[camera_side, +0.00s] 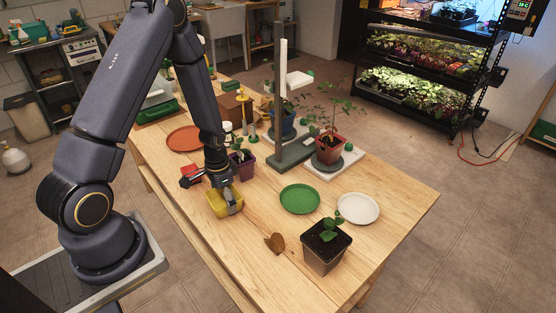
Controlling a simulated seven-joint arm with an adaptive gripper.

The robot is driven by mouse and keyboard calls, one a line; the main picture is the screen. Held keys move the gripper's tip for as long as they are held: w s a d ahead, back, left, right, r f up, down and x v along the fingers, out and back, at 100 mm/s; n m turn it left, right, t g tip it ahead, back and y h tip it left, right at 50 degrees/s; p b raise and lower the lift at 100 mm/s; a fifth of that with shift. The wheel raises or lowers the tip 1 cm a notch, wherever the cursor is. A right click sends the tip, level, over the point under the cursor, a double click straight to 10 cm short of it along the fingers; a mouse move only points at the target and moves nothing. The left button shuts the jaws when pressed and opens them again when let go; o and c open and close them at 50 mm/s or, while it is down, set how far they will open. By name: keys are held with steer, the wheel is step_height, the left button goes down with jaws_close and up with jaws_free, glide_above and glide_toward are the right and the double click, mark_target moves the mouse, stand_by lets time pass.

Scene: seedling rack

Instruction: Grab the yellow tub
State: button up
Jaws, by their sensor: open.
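The yellow tub (218,208) stands upright on the wooden table, near its left long edge. My gripper (228,202) points down at the tub, with one finger in front of the tub's near right side. The gripper is open. The other finger is hard to make out, and I cannot tell whether either finger touches the tub. The gripper and wrist hide part of the tub's top.
A red object (192,176) and a purple pot with a seedling (242,167) stand close behind the tub. A green saucer (299,199), a white saucer (358,208), a brown piece (274,243) and a dark potted seedling (325,252) lie to the right.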

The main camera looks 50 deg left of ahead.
steer(key=shift+f, duration=0.25)
stand_by(0.3)
steer(key=c, duration=0.7)
